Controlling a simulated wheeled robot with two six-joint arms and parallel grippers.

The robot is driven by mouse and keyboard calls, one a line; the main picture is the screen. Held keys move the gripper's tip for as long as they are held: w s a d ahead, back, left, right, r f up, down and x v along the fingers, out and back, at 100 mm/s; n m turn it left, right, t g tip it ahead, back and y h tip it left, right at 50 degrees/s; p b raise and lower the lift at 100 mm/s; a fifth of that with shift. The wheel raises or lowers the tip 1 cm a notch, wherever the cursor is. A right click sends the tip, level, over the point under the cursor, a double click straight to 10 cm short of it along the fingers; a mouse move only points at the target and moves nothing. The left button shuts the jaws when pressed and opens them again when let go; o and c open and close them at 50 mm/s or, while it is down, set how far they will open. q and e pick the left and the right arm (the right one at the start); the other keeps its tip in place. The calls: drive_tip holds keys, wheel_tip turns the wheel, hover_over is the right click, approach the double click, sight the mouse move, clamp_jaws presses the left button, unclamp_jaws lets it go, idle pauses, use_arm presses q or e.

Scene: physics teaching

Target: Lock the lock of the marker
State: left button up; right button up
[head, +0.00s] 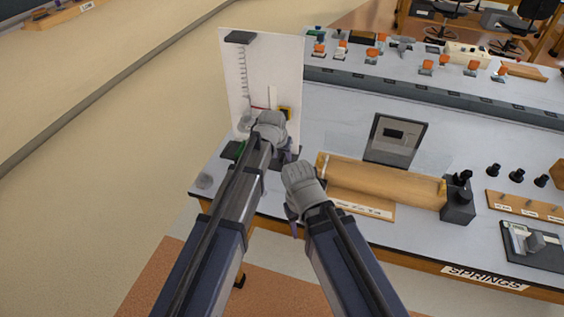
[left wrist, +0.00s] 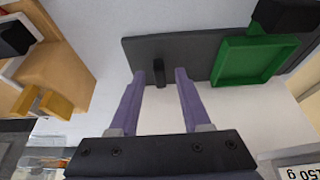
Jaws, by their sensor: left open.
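A tall white board (head: 262,70) stands at the back left of the table, with a coiled spring (head: 243,75) hanging along its left side. A thin red strip (head: 259,108) and a small yellow-and-black block (head: 285,113) sit low on it; I cannot tell which is the marker's lock. My left gripper (head: 287,153) is in front of the board's foot, its fingers mostly hidden in the head view. In the left wrist view the left gripper (left wrist: 158,80) is open, with a small black post (left wrist: 158,72) seen between its purple fingers. My right gripper (head: 293,218) hangs lower, near the table's front edge.
A green tray (left wrist: 252,60) lies on a dark base plate (left wrist: 190,50). A wooden block (head: 380,185) stands close right of my grippers, with a dark weight (head: 458,200) at its end. A grey panel (head: 395,142) stands behind it.

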use_arm(q)
drive_tip(key=shift+w+f, duration=0.1)
drive_tip(key=shift+f, duration=0.15)
clamp_jaws()
idle(0.5)
